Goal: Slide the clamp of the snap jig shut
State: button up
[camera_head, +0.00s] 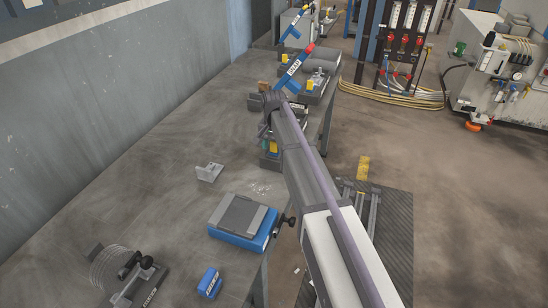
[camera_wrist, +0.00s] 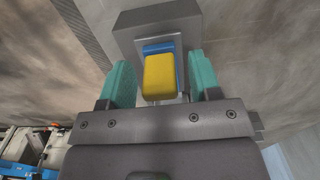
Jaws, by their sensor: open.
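In the wrist view my gripper (camera_wrist: 161,72) is open, with one teal finger on each side of a yellow block (camera_wrist: 159,77). Gaps show between the block and both fingers. A blue part (camera_wrist: 158,48) shows behind the block, on a grey base (camera_wrist: 152,18), which looks like the snap jig. In the head view my arm covers most of that spot on the bench; a bit of yellow and teal shows at my gripper (camera_head: 270,146), above a dark base (camera_head: 269,163). I cannot tell how far the clamp has slid.
A blue-and-grey fixture (camera_head: 243,221), a small grey bracket (camera_head: 209,172) and a small blue block (camera_head: 209,283) sit on the bench (camera_head: 150,165). A fixture with a blue, red-tipped lever (camera_head: 293,68) stands beyond my gripper. Bare bench lies to the left.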

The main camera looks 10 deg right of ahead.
jog(key=shift+f, duration=0.15)
grip_shut()
dwell(0.4)
